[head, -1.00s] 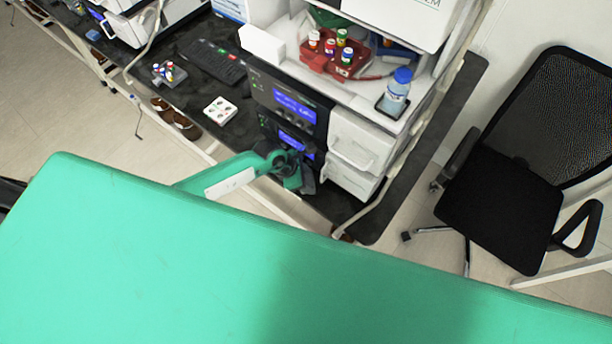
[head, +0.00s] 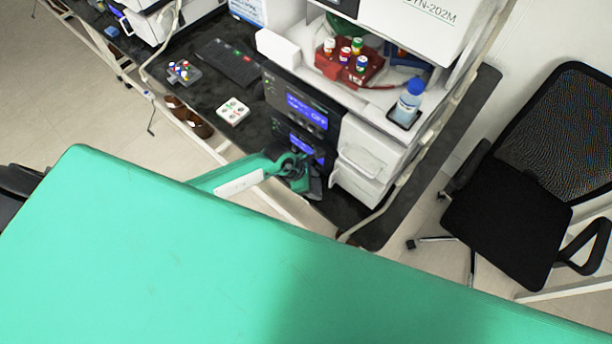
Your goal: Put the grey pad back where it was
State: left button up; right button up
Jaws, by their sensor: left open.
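My left gripper (head: 305,182) is at the end of my green arm, low in front of the black instrument (head: 300,118) with blue displays, near the bench's front edge. Its jaws are open; the fingers are small and dark, and I cannot tell whether anything lies between them. I cannot surely pick out the grey pad. A grey rack with coloured-cap vials (head: 184,73) stands at the bench's left, and a white pad with coloured spots (head: 233,111) lies in front of the keyboard. My right gripper is not in view.
A red rack (head: 347,68) with vials and a blue-capped bottle (head: 409,103) stand on the white shelf. A black keyboard (head: 228,62) lies on the dark bench. White drawers (head: 362,160) are right of the instrument. A black chair (head: 508,218) stands at the right.

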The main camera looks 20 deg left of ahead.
pick_arm(q)
jog(key=b+v, duration=0.2)
jog(key=v, duration=0.9)
jog(key=shift+a+r+b, duration=0.2)
jog(key=shift+r+b, duration=0.1)
jog(key=shift+b, duration=0.05)
jog(key=shift+s, duration=0.1)
